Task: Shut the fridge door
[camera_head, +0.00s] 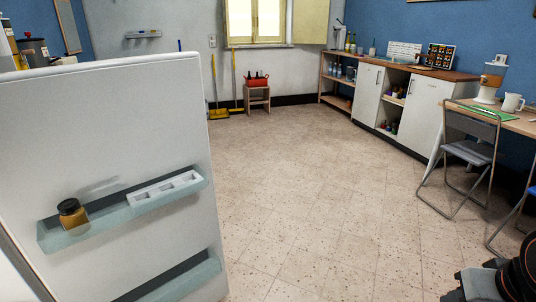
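The white fridge door (110,130) stands open at the left, close to the camera, with its inner face towards me. Its upper door shelf (130,212) holds a small jar with a dark lid (72,213) and a white tray with hollows (163,188). A lower door shelf (180,280) shows partly and is cut off by the frame's bottom edge. The fridge body is not clearly seen. A dark part of my arm shows at the bottom right corner, well apart from the door. My gripper is not in view.
The tiled floor (310,180) is clear in the middle. A folding chair (470,150) stands at the right by a wooden table (520,127). White cabinets (400,100) line the right wall. A small stool (257,98) with a red crate (257,82) stands at the back.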

